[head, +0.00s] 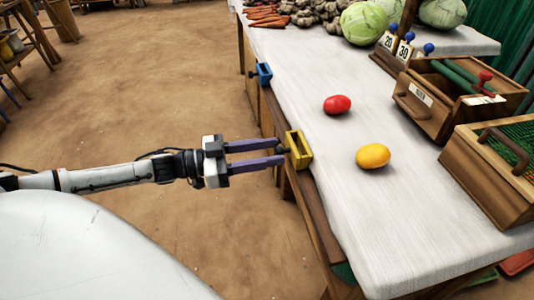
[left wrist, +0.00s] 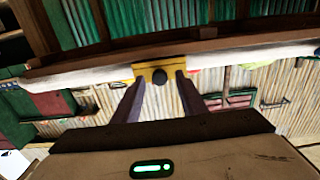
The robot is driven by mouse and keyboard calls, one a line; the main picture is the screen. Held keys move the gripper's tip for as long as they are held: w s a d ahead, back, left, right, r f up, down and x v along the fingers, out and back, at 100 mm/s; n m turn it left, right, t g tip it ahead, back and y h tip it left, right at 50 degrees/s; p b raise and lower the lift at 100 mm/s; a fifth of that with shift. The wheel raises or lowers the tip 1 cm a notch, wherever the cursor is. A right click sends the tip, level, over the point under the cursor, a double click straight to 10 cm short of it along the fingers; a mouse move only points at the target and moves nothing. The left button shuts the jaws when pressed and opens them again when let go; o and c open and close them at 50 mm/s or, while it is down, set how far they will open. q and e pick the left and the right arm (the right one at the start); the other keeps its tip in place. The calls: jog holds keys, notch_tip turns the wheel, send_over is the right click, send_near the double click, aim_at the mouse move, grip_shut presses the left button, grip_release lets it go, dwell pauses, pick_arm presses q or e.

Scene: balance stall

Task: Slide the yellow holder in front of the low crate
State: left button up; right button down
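The yellow holder (head: 299,150) sits on the table's left edge, with a dark round knob on its outer side. It also shows in the left wrist view (left wrist: 161,66). My left gripper (head: 281,151) is open, its two purple fingers reaching toward the holder on either side of the knob. In the left wrist view the fingertips (left wrist: 161,80) stand apart at the holder's face; contact cannot be told. Two wooden crates stand at the right: one with green netting (head: 482,182) and one with a label and green rods (head: 426,112). I cannot tell which is the low crate. My right gripper is out of view.
A blue holder (head: 264,74) sits farther along the same edge of the cloth-covered table (head: 305,85). A red egg-shaped object (head: 337,105) and a yellow one (head: 373,156) lie between holders and crates. Vegetables fill the far end. The edge between the holders looks clear.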

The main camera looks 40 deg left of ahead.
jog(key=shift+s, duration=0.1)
pick_arm(q)
grip_shut()
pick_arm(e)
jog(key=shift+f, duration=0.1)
